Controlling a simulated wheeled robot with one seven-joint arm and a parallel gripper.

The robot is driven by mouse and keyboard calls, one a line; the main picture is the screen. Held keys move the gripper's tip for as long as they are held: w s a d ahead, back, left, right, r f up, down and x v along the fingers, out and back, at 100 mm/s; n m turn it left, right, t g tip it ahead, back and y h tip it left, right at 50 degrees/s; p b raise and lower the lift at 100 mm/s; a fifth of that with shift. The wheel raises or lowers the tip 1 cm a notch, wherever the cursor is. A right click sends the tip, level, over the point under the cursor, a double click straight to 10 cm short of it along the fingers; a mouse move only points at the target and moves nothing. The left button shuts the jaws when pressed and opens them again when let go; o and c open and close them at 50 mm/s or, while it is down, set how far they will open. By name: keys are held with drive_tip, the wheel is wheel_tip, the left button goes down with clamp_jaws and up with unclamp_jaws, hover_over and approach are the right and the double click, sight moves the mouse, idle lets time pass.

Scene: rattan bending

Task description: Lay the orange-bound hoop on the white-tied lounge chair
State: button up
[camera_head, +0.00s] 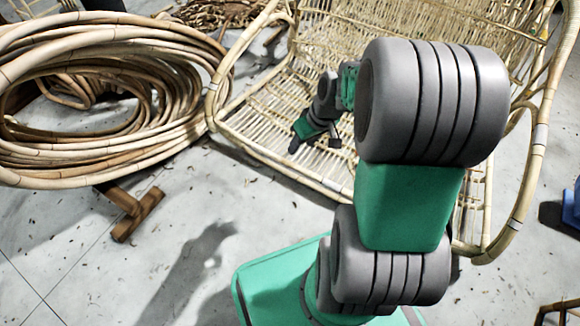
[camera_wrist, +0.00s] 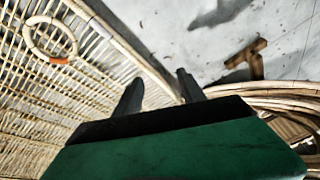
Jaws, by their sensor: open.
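The rattan lounge chair (camera_head: 262,105) stands at upper centre to right in the head view, with pale white ties on its frame. Its slats (camera_wrist: 95,95) fill the left of the wrist view. The small hoop (camera_wrist: 34,47), pale with an orange binding at its lower right, lies on these slats at upper left in the wrist view. I cannot make out the hoop in the head view, where my arm covers part of the chair. My gripper (camera_head: 314,146) is over the chair seat. In the wrist view my gripper (camera_wrist: 160,88) is open and empty, its fingers apart from the hoop.
Large rattan coils (camera_head: 100,160) rest on a wooden stand (camera_head: 130,210) at the left, close to the chair. A blue object (camera_head: 568,208) sits at the right edge. The grey floor (camera_head: 80,255) at lower left is clear apart from scraps.

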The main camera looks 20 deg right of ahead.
drive_tip(key=s+a+r+m+g+h, duration=0.1)
drive_tip(key=s+a+r+m, duration=0.1)
drive_tip(key=s+a+r, duration=0.6)
drive_tip(key=s, duration=0.3)
drive_tip(key=shift+s+a+r+h, duration=0.2)
drive_tip(key=shift+s+a+h, duration=0.05)
drive_tip(key=shift+s+h, duration=0.15)
wheel_tip(320, 180, up, 41)
drive_tip(key=w+t+p, duration=0.1)
drive_tip(key=p, duration=3.7)
drive_tip(key=shift+w, duration=0.25)
